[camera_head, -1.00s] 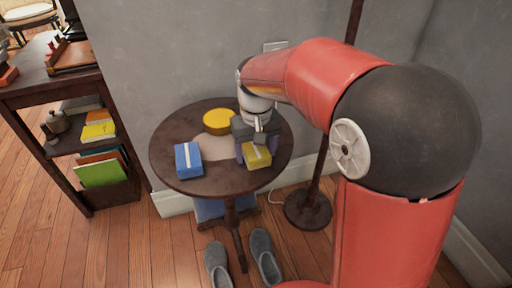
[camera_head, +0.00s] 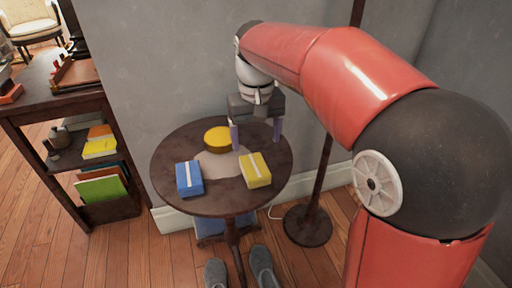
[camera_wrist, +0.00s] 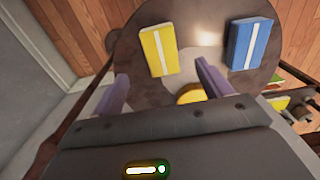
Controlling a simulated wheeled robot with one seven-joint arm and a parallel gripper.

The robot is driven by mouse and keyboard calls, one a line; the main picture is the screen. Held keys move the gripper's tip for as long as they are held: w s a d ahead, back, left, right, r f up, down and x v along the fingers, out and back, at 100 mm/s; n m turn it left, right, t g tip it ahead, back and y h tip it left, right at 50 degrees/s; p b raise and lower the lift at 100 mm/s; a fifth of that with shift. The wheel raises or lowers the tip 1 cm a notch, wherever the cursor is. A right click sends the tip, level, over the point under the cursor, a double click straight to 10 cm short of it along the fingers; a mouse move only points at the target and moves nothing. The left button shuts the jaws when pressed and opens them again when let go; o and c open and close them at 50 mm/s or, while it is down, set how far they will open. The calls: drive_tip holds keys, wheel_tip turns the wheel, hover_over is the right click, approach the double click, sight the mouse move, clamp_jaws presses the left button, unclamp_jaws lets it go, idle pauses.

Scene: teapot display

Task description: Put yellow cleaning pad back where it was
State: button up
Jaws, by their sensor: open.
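The yellow cleaning pad (camera_head: 255,170), a flat yellow block with a white stripe, lies on the right part of the round dark table (camera_head: 172,150). It also shows in the wrist view (camera_wrist: 159,52), ahead of the fingertips and roughly between them. My gripper (camera_head: 256,142) is open and empty above the table, behind and above the pad, apart from it. Its two purple fingers also show in the wrist view (camera_wrist: 161,70).
A blue block with a white stripe (camera_head: 189,178) lies left of the pad. A round yellow object (camera_head: 217,138) stands at the table's back. A pale patch (camera_head: 221,166) lies bare between them. A lamp pole (camera_head: 325,165) stands right of the table, a shelf (camera_head: 95,160) left.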

drive_tip(key=s+d+r+m+t, duration=0.2)
drive_tip(key=s+d+t, duration=0.1)
drive_tip(key=s+d, duration=0.6)
drive_tip(key=s+d+f+t, duration=0.1)
drive_tip(key=s+d+f, duration=0.1)
drive_tip(key=s, duration=0.3)
drive_tip(key=s+d+f+m+t, duration=0.1)
drive_tip(key=s+d+f, duration=0.1)
drive_tip(key=s+f, duration=0.2)
drive_tip(key=shift+s+d+t, duration=0.25)
drive_tip(key=shift+s+t, duration=0.05)
drive_tip(key=shift+s, duration=0.3)
drive_tip(key=shift+f, duration=0.1)
